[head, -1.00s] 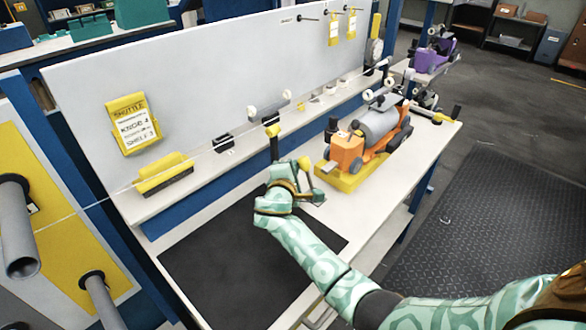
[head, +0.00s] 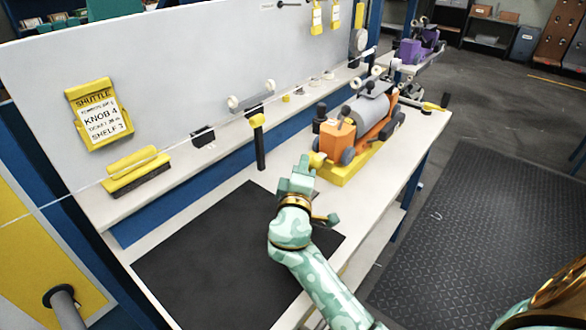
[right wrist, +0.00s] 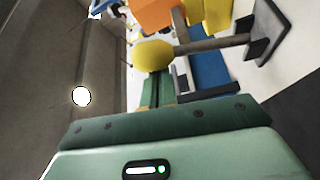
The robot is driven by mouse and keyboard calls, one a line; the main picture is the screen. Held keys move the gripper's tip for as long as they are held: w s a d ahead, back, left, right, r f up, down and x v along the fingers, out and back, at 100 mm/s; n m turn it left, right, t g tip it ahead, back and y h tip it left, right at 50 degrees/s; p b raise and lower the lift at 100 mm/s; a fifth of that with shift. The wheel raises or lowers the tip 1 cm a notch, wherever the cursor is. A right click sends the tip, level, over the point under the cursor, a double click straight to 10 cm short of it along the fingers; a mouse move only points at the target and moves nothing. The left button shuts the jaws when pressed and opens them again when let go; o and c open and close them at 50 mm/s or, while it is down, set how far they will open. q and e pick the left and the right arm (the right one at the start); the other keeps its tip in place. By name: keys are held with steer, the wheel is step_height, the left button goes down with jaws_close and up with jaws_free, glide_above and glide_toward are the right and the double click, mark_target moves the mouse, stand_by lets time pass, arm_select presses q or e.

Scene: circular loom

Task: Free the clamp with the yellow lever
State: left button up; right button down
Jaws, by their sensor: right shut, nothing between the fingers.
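The clamp's yellow lever knob (head: 316,159) shows at the near end of the yellow base (head: 345,172) under the orange machine (head: 338,138). In the right wrist view the yellow knob (right wrist: 155,53) sits on a grey rod (right wrist: 215,43) that runs right to a dark plate (right wrist: 265,32). My right gripper (head: 302,164) is shut and empty, with its tips close to the knob. In the right wrist view its fingers (right wrist: 154,85) end just by the knob; I cannot tell whether they touch. The rest of the clamp is mostly hidden. My left gripper is not in view.
A black post with a yellow top (head: 257,122) stands on the bench left of my gripper. A black mat (head: 225,250) covers the near bench. A yellow-backed brush (head: 137,172) lies on the ledge. A string runs above the ledge.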

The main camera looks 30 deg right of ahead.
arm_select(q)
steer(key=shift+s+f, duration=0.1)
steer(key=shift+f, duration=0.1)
arm_select(e)
steer(key=shift+s+d+f, duration=0.1)
steer(key=shift+s+d, duration=0.05)
steer(key=shift+s, duration=0.3)
steer(key=shift+s+d+f, duration=0.1)
steer(key=shift+s+d, duration=0.05)
steer(key=shift+s, duration=0.25)
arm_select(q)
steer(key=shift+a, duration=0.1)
arm_select(e)
steer(key=shift+f, duration=0.1)
